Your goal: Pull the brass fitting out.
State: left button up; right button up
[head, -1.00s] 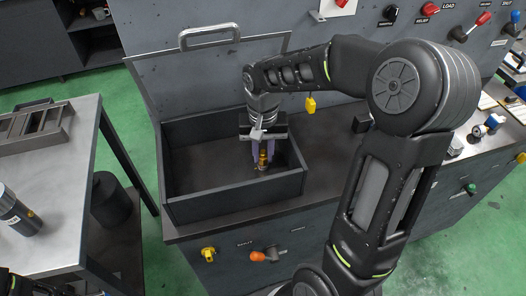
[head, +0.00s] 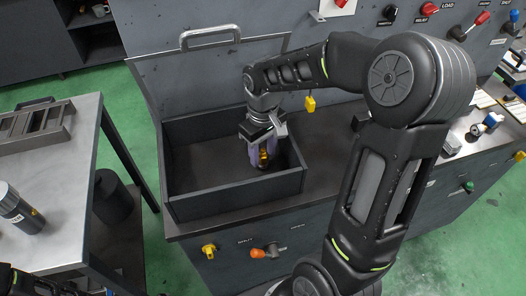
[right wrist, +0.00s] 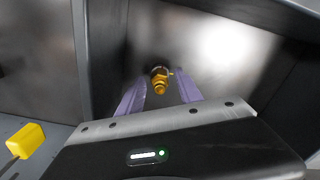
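The brass fitting (head: 264,159) stands in the front right part of the dark open box; it is small and golden, with a dark collar. In the right wrist view the fitting (right wrist: 160,82) sits between the fingertips. My right gripper (head: 258,160) reaches down into the box, its pale purple fingers on both sides of the fitting. In the right wrist view the fingers are apart, with a gap visible on each side of the fitting. The fitting's lower end is hard to make out. My left gripper is not clearly seen; only dark parts show at the lower left corner.
The box (head: 235,203) has walls close around my right gripper, and its left part is empty. A raised panel with a handle (head: 210,38) stands behind it. A metal table (head: 70,200) stands at the left.

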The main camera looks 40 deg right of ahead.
jog(key=shift+r, duration=0.1)
notch_tip(320, 180, up, 8)
jog(key=shift+f+b, duration=0.15)
jog(key=shift+b, duration=0.15)
pick_arm(q)
jog(key=shift+f, duration=0.3)
